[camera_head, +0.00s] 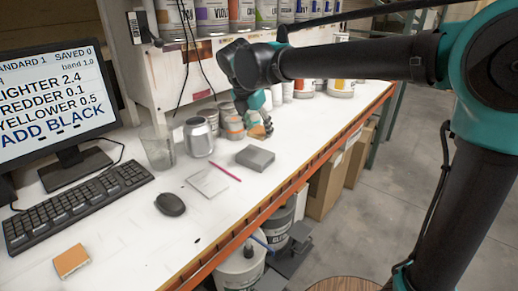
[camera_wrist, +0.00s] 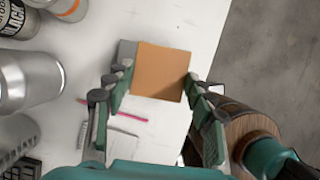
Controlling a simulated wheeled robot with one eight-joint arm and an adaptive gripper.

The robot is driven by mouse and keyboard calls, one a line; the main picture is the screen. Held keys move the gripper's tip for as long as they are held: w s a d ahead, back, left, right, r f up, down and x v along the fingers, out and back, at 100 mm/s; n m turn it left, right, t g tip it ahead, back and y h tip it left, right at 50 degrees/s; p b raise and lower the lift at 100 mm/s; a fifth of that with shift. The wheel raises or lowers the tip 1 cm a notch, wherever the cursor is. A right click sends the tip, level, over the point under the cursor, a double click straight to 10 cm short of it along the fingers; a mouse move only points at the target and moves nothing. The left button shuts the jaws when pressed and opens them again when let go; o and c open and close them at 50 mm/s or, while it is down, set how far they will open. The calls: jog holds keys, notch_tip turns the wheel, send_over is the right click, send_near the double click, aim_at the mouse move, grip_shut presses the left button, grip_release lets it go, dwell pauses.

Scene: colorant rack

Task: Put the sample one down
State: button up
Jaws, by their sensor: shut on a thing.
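My gripper (camera_head: 259,122) is shut on an orange-brown square sample (camera_wrist: 162,72). In the wrist view the sample sits between the two fingertips, its flat face toward the camera. In the head view only a small orange part of it (camera_head: 258,131) shows at the fingers, above the white bench (camera_head: 190,240) and beyond a grey block (camera_head: 255,158). A second orange sample with pale edges (camera_head: 72,260) lies flat at the near left of the bench.
Metal can (camera_head: 199,137), clear beaker (camera_head: 158,148) and several small tins stand left of my gripper. A notepad (camera_head: 208,182), pink pencil (camera_head: 225,172), mouse (camera_head: 170,204), keyboard (camera_head: 75,207) and monitor (camera_head: 55,105) are on the bench. The near bench is clear between mouse and edge.

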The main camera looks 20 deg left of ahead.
aim_at(261, 155)
jog(key=shift+f, duration=3.95)
jog(key=shift+f, duration=0.1)
jog(key=o, duration=1)
jog(key=shift+o, duration=0.2)
jog(key=v, duration=1.2)
